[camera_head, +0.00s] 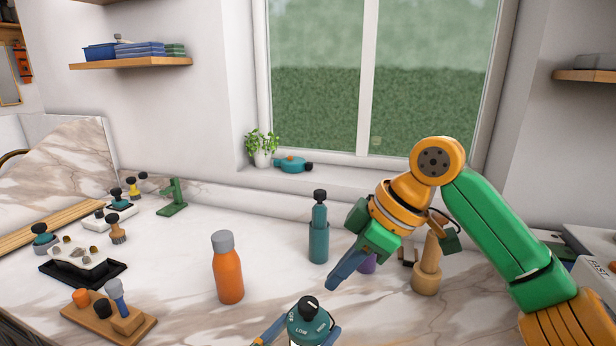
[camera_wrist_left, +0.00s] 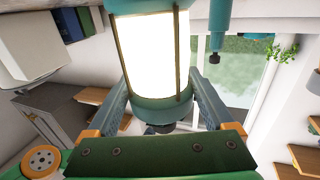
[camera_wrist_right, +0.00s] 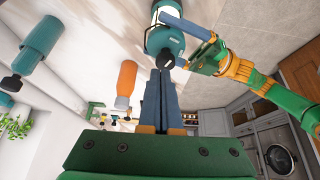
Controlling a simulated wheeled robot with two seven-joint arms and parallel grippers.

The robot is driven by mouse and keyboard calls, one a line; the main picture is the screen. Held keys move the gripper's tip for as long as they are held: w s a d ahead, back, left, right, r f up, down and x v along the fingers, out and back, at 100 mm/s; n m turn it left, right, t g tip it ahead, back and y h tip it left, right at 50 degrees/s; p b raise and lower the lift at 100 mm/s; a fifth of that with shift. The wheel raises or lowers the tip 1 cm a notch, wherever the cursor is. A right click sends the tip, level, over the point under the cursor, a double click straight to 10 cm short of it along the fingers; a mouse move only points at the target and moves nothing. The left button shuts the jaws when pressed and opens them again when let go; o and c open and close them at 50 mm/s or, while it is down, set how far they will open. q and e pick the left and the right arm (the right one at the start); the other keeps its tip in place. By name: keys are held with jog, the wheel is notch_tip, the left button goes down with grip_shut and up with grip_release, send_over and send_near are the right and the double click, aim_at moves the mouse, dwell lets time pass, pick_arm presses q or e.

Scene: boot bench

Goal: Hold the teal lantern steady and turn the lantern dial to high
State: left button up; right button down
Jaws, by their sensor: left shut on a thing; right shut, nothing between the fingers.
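The teal lantern (camera_head: 297,325) stands at the bottom of the head view, its lower part cut off. Its black dial (camera_head: 308,306) is on top, with LOW readable beside it; its exact setting is too small to tell. My left gripper (camera_head: 301,336) is shut around the lantern's sides. The left wrist view shows the lantern's bright white body (camera_wrist_left: 153,52) between the fingers. My right gripper (camera_head: 333,285) is shut and empty, above and right of the dial, apart from it in the head view. In the right wrist view its fingertips (camera_wrist_right: 162,72) point toward the dial (camera_wrist_right: 167,60).
An orange bottle (camera_head: 228,275) stands left of the lantern. A teal bottle (camera_head: 319,240) and a wooden piece (camera_head: 427,270) stand behind. A wooden block holder (camera_head: 110,325) and a black tray (camera_head: 80,275) are at left. The counter between bottle and tray is clear.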

dwell(0.3)
pick_arm(q)
jog(key=o, duration=1.5)
jog(key=shift+a+f, duration=0.1)
